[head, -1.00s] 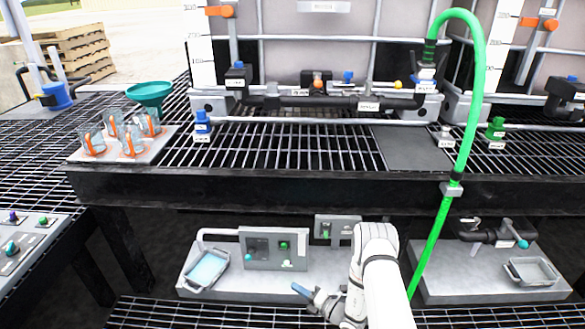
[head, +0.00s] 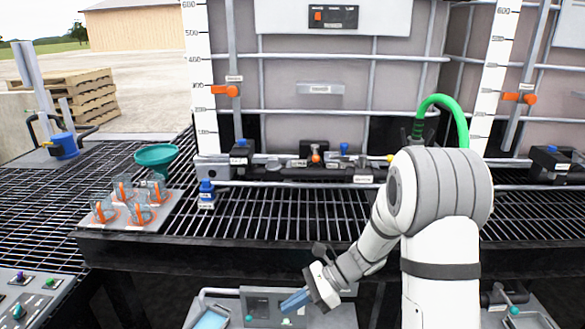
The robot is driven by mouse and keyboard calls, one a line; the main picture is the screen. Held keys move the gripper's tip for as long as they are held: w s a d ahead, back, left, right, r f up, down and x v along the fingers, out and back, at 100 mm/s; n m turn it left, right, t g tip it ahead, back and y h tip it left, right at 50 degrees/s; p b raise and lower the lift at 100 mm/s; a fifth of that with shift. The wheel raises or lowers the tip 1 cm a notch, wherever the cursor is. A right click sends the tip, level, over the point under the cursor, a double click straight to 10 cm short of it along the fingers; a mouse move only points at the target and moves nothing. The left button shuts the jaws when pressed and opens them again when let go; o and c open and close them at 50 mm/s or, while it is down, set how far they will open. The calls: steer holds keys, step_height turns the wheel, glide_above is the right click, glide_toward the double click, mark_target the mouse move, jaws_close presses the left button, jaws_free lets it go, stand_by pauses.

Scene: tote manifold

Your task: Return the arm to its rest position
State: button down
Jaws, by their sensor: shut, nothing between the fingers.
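My white and grey arm rises from the lower right of the head view, with its elbow in front of the tote and the green hose. My gripper (head: 296,300) points down and left in front of the lower shelf's control panel (head: 262,304). Its blue fingers are together with nothing between them. The gripper appears clear of the panel, though the gap is hard to judge.
The grated bench (head: 240,215) with its dark front beam (head: 180,252) lies behind the arm. A board (head: 165,208) of clear cups, a teal funnel (head: 156,154) and a blue-capped bottle (head: 206,190) stand left. A green hose (head: 445,100) arches behind the elbow.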

steer(key=s+d+r+n+t+h+p, duration=0.2)
steer(key=s+d+r+n+h+p, duration=0.3)
steer(key=r, duration=0.6)
steer(key=s+d+r+n+t+h+p, duration=0.3)
steer(key=s+d+r+n+h+p, duration=0.2)
steer(key=s+d+r+n, duration=0.5)
step_height(320, 180, up, 2)
steer(key=shift+s+r+n+t+h, duration=0.15)
steer(key=shift+s+n+t+h, duration=0.25)
steer(key=shift+n+h, duration=0.3)
steer(key=shift+s, duration=0.2)
